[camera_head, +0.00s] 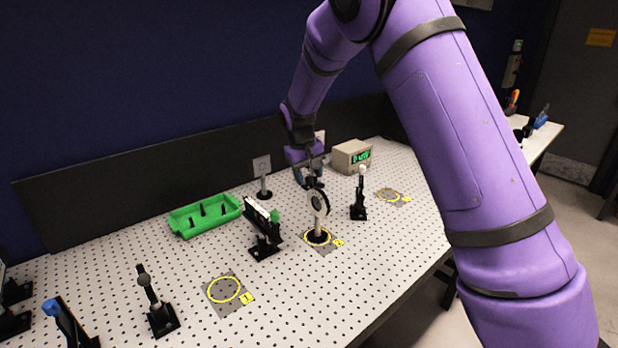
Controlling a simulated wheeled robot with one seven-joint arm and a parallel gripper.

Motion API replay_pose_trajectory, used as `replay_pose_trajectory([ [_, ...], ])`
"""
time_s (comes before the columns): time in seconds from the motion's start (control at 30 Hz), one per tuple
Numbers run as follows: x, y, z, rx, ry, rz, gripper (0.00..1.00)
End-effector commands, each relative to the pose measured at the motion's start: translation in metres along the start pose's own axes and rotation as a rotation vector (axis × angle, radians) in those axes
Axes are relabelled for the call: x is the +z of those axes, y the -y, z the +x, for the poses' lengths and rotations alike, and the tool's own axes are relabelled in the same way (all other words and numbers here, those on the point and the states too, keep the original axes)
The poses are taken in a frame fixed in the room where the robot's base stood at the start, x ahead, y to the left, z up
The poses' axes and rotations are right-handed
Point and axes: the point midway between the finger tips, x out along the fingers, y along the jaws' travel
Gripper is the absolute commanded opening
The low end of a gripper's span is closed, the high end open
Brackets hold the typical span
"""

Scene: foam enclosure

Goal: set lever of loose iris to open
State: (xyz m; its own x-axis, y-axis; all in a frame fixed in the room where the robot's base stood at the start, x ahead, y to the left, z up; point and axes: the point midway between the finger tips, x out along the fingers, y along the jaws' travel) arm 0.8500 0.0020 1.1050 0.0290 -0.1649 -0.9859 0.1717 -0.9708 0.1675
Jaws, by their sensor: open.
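The iris (319,203), a dark ring on a pale post, stands upright on the table inside a yellow circle right of the middle. Its lever is too small to make out. My gripper (310,180) is open and points down just above and behind the top of the iris. Its fingertips are dark and close to the ring's upper edge; I cannot tell whether they touch the ring or the lever.
A black mount (263,228) stands left of the iris, and a post with a pale ball (361,190) right of it. An empty yellow circle (224,290) lies at the front.

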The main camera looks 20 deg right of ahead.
Motion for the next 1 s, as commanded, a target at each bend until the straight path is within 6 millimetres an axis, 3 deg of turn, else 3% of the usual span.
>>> replay_pose_trajectory([
  [0.13,0.0003,-0.0003,0.0099,0.0,0.001,0.001,0.51],
  [0.43,0.0002,-0.0002,0.012,0.0,0.0,0.001,0.51],
  [0.47,0.0002,-0.0002,0.012,0.0,0.0,0.001,0.49],
  [0.67,0.0002,-0.0001,0.0118,0.0,0.0,0.0,0.03],
  [1.0,0.0017,-0.0006,0.0108,-0.004,-0.016,0.003,0.0],
])
